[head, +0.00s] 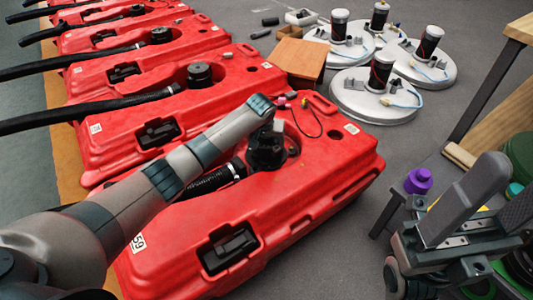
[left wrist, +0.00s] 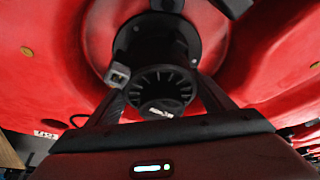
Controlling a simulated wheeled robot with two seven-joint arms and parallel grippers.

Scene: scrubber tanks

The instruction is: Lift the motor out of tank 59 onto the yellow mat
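Tank 59 (head: 330,180) is the nearest red tank, with its number on a white label at the left end. The black motor (head: 266,152) stands in the tank's round opening; it also shows in the left wrist view (left wrist: 160,88), with a ribbed end and a small grey connector beside it. My left gripper (left wrist: 160,85) is at the motor, one finger on each side; whether the fingers press on it is unclear. My right gripper (head: 487,205) is at lower right, fingers apart, empty. Small yellow patches, perhaps the yellow mat (head: 482,208), show behind it, mostly hidden.
A thin cable loop (head: 306,120) lies on the tank by the opening. A black hose (head: 212,180) runs beside the motor. More red tanks (head: 165,85) stand behind. Several silver motor units (head: 372,105) are on the floor. A purple-topped bottle (head: 418,181) stands near my right gripper.

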